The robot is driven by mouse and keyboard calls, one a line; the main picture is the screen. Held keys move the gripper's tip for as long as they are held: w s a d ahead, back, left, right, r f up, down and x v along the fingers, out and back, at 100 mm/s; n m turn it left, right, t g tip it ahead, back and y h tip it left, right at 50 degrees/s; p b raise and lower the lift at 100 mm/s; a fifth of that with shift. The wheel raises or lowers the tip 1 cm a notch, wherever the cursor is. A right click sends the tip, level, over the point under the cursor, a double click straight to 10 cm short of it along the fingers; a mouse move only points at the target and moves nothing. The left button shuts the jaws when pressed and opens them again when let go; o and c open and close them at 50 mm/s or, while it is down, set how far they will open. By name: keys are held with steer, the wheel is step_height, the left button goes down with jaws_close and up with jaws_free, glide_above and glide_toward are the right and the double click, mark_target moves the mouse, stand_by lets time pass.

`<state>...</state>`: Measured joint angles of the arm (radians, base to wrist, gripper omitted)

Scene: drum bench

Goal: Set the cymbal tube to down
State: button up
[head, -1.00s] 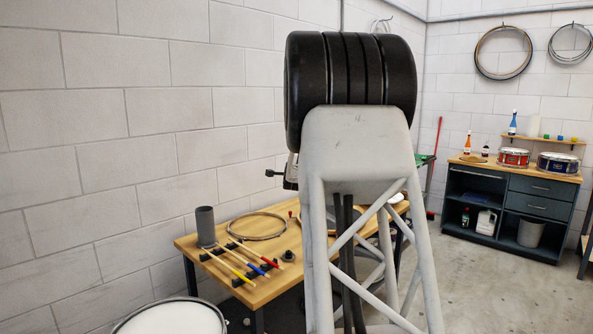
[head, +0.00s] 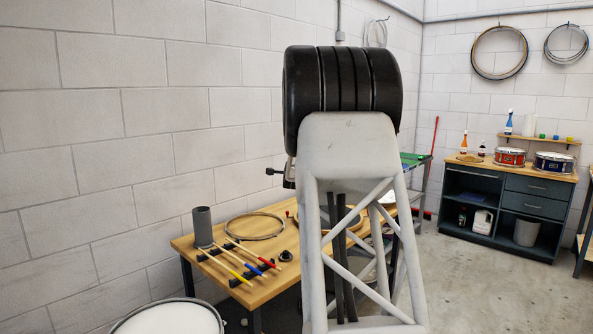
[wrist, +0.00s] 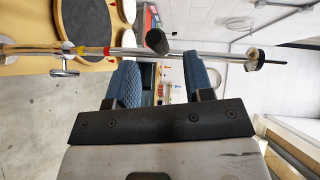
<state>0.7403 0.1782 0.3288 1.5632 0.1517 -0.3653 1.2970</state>
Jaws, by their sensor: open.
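In the wrist view, a long thin chrome tube (wrist: 215,54), which looks like the cymbal tube, crosses in front of my gripper (wrist: 160,66). It has red and yellow bands (wrist: 82,49) toward the left and a black disc with a pale pad (wrist: 253,59) toward the right. A dark knob (wrist: 157,41) shows at mid-length, in line with the finger gap. My two blue fingers are apart, with nothing seen between them. Their tips are close to the tube; I cannot tell whether they touch. In the head view my arm hides the gripper and most of the stand.
A wooden bench (head: 262,292) carries drumsticks (head: 240,262), a grey cylinder (head: 203,227) and a hoop (head: 254,226). A drum (head: 170,320) stands at the front left. A cabinet (head: 516,205) with drums stands at the right. Open floor (head: 470,285) lies between.

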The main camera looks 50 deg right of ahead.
steer(key=shift+x, duration=2.85)
jaws_close()
